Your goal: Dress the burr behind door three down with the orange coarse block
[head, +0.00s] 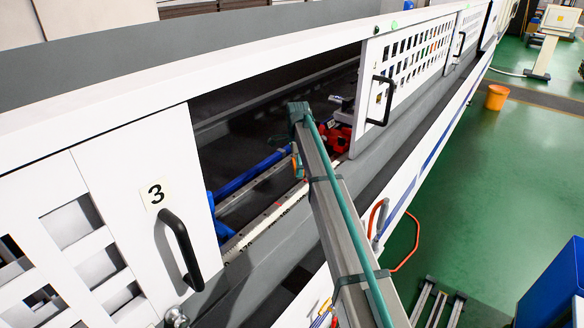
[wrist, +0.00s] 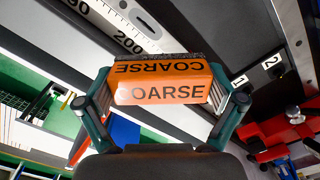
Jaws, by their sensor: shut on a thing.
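In the wrist view my gripper (wrist: 162,88) is shut on the orange coarse block (wrist: 165,93), its two green-tipped fingers at the block's ends. The block reads COARSE on two faces and has a dark, rough layer along its top edge. In the head view door three (head: 130,215), white with a "3" label and black handle, stands at the left of an opening in the machine. My arm reaches into that opening, where a small orange sliver shows beside it; I cannot tell if it is the block.
A numbered scale (head: 270,217) and a blue bar (head: 247,174) run inside the opening. A red clamp (head: 338,137) lies beyond my arm; red parts (wrist: 282,133) also show in the wrist view. Another door (head: 405,75) bounds the opening's far end.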

